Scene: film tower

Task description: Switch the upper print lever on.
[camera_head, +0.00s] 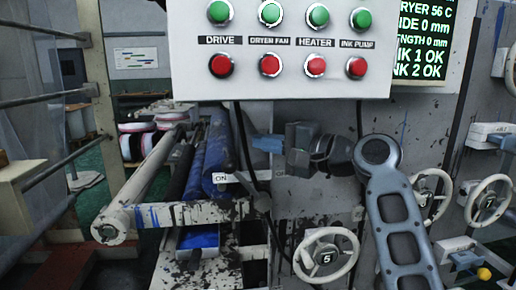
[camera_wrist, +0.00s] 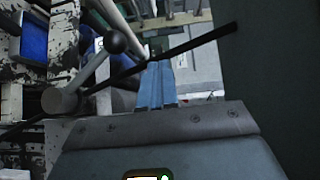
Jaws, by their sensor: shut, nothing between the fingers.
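The upper print lever (camera_wrist: 115,41) shows in the wrist view as a grey rod with a dark ball knob, rising from a round hub (camera_wrist: 61,101) at the left. In the head view a dark lever hub (camera_head: 262,201) sits below a white ON label (camera_head: 222,177); the lever's exact angle is hard to tell there. My gripper (camera_head: 262,143) is in front of the press, above the hub. In the wrist view its blue fingers (camera_wrist: 160,84) are shut and empty, to the right of the knob and apart from it in the picture.
A black cable (camera_wrist: 190,45) crosses the wrist view behind the fingers. Blue and white rollers (camera_head: 221,150) lie left of the lever. A button panel (camera_head: 285,85) hangs above my gripper. Handwheel 5 (camera_head: 327,257) stands below, and more handwheels (camera_head: 489,200) are at the right.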

